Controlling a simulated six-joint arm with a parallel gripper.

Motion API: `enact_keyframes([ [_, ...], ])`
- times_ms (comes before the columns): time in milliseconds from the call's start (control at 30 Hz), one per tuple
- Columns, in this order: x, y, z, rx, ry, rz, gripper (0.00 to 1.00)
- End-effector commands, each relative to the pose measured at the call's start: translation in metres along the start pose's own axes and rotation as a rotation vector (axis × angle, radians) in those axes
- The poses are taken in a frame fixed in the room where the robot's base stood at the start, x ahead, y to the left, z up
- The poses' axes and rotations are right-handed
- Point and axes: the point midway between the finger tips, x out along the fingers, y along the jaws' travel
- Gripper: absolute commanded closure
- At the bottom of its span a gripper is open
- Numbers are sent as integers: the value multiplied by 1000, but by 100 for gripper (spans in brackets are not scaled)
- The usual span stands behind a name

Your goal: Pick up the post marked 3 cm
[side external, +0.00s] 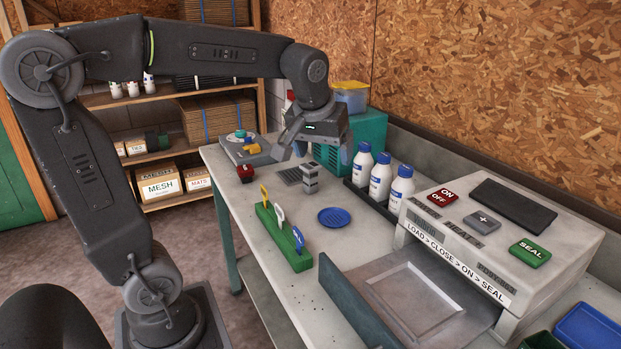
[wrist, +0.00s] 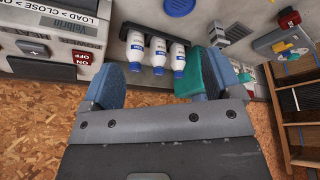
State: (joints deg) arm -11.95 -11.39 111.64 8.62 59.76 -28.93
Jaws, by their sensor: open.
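A green rack (side external: 285,238) on the table holds three upright tagged pieces in a row: a yellow one (side external: 264,195), a white one (side external: 280,215) and a blue one (side external: 298,239). Any marks on them are too small to read, so I cannot tell which is the 3 cm post. The rack is not visible in the wrist view. My gripper (side external: 316,152) is open and empty, raised above the back of the table, behind the rack. Its two blue-grey fingers are spread wide in the wrist view (wrist: 152,82).
Several white bottles (side external: 381,176) with blue caps stand in a dark tray along the wall. A blue disc (side external: 334,217) and a grey block (side external: 310,180) sit near the rack. A sealing machine (side external: 490,240) fills the right side. A shelf stands behind.

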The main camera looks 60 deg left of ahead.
Motion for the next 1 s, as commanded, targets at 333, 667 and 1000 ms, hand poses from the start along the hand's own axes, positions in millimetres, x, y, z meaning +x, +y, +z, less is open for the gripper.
enact_keyframes([
  [333,92,-52,-145,-580,-17,-253,15],
  [667,171,-116,-205,-956,27,-418,15],
  [1000,215,-137,-202,-994,32,-438,15],
])
